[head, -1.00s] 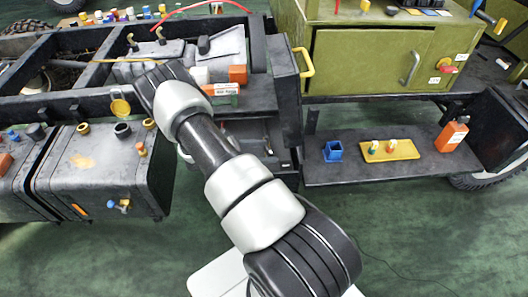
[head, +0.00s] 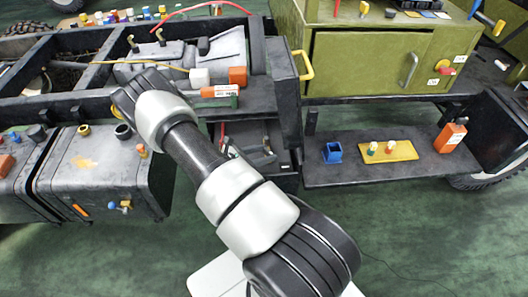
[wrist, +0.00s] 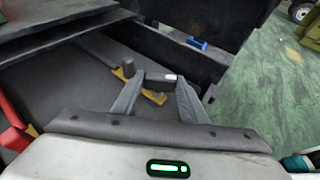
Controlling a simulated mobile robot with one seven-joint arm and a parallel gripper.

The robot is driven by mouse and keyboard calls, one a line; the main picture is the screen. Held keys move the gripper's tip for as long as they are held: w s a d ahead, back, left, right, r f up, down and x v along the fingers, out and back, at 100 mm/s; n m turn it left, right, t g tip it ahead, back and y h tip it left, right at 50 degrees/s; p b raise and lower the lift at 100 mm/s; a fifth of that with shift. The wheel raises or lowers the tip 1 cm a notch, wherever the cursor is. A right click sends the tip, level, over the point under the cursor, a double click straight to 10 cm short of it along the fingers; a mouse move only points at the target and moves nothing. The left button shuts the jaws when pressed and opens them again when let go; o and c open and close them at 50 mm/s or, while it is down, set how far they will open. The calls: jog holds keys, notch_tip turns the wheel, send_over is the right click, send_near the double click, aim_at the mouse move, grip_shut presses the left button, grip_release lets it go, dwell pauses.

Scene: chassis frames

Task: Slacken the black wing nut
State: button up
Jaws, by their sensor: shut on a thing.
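In the wrist view my gripper (wrist: 160,85) reaches forward over a dark open compartment, with one finger at each side. A small dark piece (wrist: 157,76) with a bright spot lies across between the fingertips, and the fingers are shut on it. It fits the black wing nut, but its wings cannot be made out.
A red handle (wrist: 12,128) is at the left of the wrist view, and a blue piece (wrist: 197,43) is beyond the gripper. In the head view an orange bottle (head: 219,91) lies on the chassis, and a yellow tray (head: 402,150) sits on the right shelf.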

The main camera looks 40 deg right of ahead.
jog(key=n+t+p, duration=0.1)
jog(key=n+t, duration=0.1)
jog(key=n+t+p, duration=0.1)
jog(key=t, duration=0.1)
jog(key=shift+s+r+n+y, duration=0.15)
jog(key=shift+s+n+y, duration=0.25)
jog(key=shift+d+n+t+y+p, duration=0.1)
jog(key=shift+n+t+y+p, duration=0.2)
jog(key=shift+n+t+p, duration=0.6)
jog(key=shift+f, duration=0.2)
jog(key=o, duration=1)
jog(key=shift+o, duration=0.2)
jog(key=shift+t, duration=0.3)
jog(key=p+v, duration=0.1)
jog(key=v, duration=1.6)
jog(key=shift+r, duration=0.15)
jog(key=shift+s+p, duration=0.15)
jog(key=shift+p, duration=0.15)
